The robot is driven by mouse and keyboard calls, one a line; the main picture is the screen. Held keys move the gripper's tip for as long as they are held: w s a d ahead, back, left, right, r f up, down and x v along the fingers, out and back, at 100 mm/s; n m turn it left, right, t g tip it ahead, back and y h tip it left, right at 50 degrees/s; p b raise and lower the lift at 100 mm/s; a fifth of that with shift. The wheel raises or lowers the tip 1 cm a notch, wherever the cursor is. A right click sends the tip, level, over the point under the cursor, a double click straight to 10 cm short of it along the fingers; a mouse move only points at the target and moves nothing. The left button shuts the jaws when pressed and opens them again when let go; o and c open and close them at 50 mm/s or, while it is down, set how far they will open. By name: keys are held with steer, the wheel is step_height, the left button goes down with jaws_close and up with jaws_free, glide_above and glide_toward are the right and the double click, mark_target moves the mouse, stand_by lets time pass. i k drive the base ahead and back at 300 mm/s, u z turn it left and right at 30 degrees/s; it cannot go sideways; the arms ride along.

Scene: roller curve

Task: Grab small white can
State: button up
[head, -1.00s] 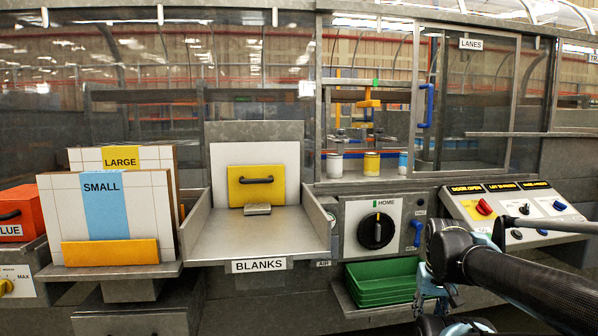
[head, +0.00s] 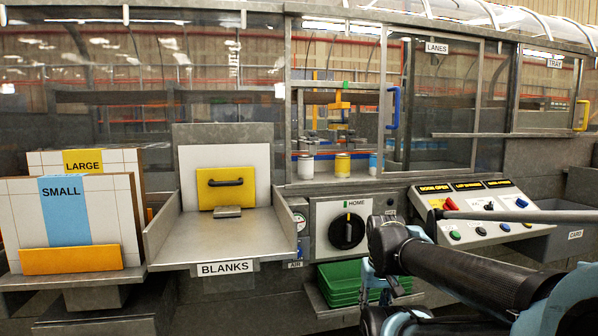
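A small white can (head: 306,166) stands upright on a metal ledge inside the framed window bay, left of a yellow can (head: 342,164) and a can with a blue label (head: 375,163). Nothing covers the white can in the head view, and no gripper touches it. My black and teal arm reaches in from the lower right, below and to the right of the cans. Its end (head: 385,282) is dark and partly cut off by the bottom edge, so the fingers cannot be made out clearly.
A blue door handle (head: 393,107) is right of the bay. Below the ledge are a HOME dial (head: 347,231) and green trays (head: 340,283). A sloped button panel (head: 485,211) lies to the right. The BLANKS tray (head: 190,242) is at left, beside the LARGE and SMALL boards.

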mark_target(305, 162)
steer(key=i, duration=0.9)
steer(key=z, duration=0.05)
